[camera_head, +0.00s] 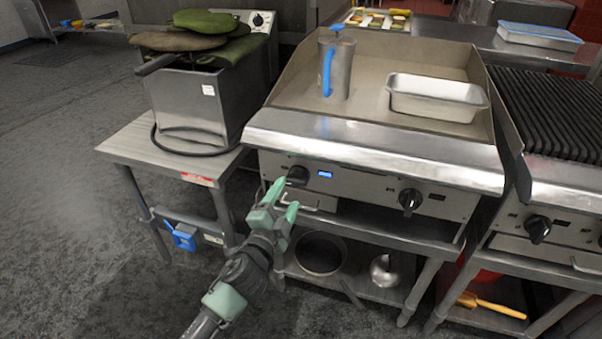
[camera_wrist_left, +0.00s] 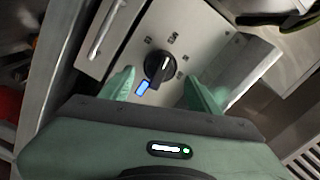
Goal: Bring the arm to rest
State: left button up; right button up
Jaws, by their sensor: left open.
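My left gripper (camera_head: 283,200) is in front of the griddle's left front knob (camera_head: 298,175), its green fingers pointing at the panel. In the left wrist view the black knob (camera_wrist_left: 159,66) shows between the two spread fingertips (camera_wrist_left: 160,88), with a lit blue display (camera_wrist_left: 142,87) beside it. The left gripper is open, with nothing in its fingers. I cannot tell whether a fingertip touches the knob or the panel. My right gripper is in neither view.
The griddle (camera_head: 330,143) holds a metal pitcher (camera_head: 341,72) with a blue handle and a metal pan (camera_head: 437,97). A fryer (camera_head: 190,100) with green cloths stands left on a low table (camera_head: 120,148). A ribbed grill (camera_head: 555,110) stands right. Open floor (camera_head: 60,220) lies left.

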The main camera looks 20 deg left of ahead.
pick_arm(q)
jog(key=s+a+f+n+g+y, duration=0.1)
jog(key=s+f+n+g, duration=0.4)
jog(key=f, duration=0.7)
jog(key=s+a+f+n+g+y, duration=0.1)
jog(key=s+a+f+g, duration=0.15)
jog(key=s+f, duration=0.8)
jog(key=s+d+f+n+g, duration=0.1)
jog(key=s+f+n+g, duration=0.3)
jog(key=s+f, duration=0.7)
jog(key=s+d+f+n+g+h, duration=0.1)
jog(key=s+d+f+g+h, duration=0.2)
jog(key=s+f, duration=0.65)
jog(key=s+a+r+g+p, duration=0.1)
jog(key=s+p, duration=0.6)
jog(key=s, duration=0.1)
jog(key=s+a+r+g+y+p, duration=0.1)
jog(key=s+a+p, duration=0.1)
jog(key=s+p, duration=0.6)
jog(key=shift+s+a+r+y, duration=0.15)
jog(key=shift+s+r+y, duration=0.15)
jog(key=shift+s, duration=0.4)
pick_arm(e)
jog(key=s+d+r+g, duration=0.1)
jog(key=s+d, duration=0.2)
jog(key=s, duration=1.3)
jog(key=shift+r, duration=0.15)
pick_arm(q)
jog(key=shift+g, duration=0.25)
